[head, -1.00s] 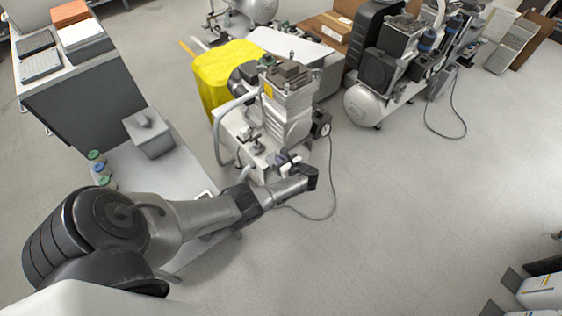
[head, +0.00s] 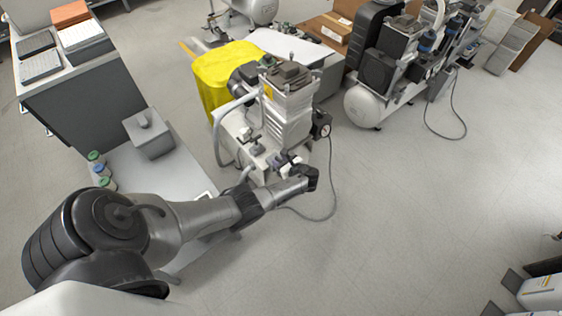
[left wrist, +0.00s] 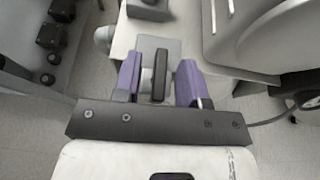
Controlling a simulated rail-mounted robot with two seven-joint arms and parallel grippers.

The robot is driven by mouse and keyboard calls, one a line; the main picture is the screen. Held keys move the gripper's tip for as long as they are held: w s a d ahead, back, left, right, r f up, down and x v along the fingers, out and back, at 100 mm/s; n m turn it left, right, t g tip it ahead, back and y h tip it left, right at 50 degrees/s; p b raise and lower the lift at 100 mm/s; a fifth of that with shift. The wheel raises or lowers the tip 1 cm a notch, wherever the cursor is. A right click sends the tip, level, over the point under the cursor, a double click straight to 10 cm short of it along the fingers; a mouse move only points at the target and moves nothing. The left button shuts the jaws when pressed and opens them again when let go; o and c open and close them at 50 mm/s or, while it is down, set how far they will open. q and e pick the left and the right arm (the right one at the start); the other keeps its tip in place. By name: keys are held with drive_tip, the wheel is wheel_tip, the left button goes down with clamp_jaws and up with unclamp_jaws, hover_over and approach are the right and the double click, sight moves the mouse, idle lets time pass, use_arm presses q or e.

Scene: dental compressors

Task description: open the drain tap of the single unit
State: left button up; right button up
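The single unit (head: 287,118) is a compressor with a ribbed metal head and a pale tank, standing in the middle of the head view beside a yellow cover. My left arm reaches to its near side, and my left gripper (head: 282,159) is low against it, small and partly hidden there. In the left wrist view the purple fingers of my left gripper (left wrist: 158,82) stand apart on either side of a dark upright lever (left wrist: 160,78), with narrow gaps showing. The lever looks like the drain tap's handle; its lower part is hidden. My right gripper is out of view.
A grey bench (head: 85,92) with trays stands at left, beside a low pale surface with a grey box (head: 149,134) and small capped jars. Another compressor (head: 372,103) stands behind to the right. A cable lies on the floor near the unit.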

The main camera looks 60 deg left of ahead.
use_arm(q)
drive_tip(key=p+v, duration=0.5)
drive_tip(key=v, duration=0.8)
drive_tip(key=shift+w+d, duration=0.15)
drive_tip(key=shift+d, duration=0.25)
drive_tip(key=shift+r, duration=0.1)
